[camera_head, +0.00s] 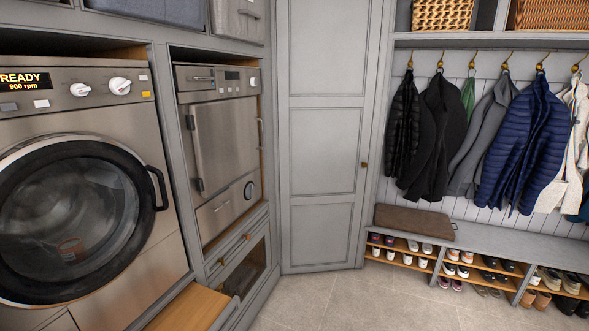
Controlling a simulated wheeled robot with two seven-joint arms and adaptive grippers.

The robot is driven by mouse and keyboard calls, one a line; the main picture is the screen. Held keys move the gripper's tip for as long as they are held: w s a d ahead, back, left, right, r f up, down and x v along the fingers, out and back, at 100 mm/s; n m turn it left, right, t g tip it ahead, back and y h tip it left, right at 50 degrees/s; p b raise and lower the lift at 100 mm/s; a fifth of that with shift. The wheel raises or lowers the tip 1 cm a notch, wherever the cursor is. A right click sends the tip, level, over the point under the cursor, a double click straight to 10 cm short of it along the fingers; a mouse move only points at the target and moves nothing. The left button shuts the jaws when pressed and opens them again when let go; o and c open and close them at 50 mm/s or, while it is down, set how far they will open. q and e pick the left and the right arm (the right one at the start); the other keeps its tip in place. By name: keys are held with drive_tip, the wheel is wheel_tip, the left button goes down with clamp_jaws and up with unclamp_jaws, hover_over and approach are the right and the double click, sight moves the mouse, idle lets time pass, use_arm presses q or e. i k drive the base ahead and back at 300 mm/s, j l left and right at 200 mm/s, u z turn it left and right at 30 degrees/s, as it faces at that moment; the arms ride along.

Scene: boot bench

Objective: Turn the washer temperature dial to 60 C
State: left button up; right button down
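The washer (158,215) stands at the left, steel-fronted with a round dark glass door (70,215) that is shut. Its display (25,81) reads "READY" and "900 rpm". Two white dials sit to the right of the display: a smaller one (80,90) and a larger one (120,86). Their markings are too small to read, so I cannot tell which sets the temperature or where it points. Neither of my grippers is in view.
A wooden pull-out shelf (188,308) juts out below the washer. A second steel appliance (225,140) is built in to its right. A tall grey cabinet (322,130) and a shoe bench (490,240) with hanging coats stand beyond. The tiled floor (350,300) is clear.

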sight(77, 90)
drive_tip(key=u, duration=1.25)
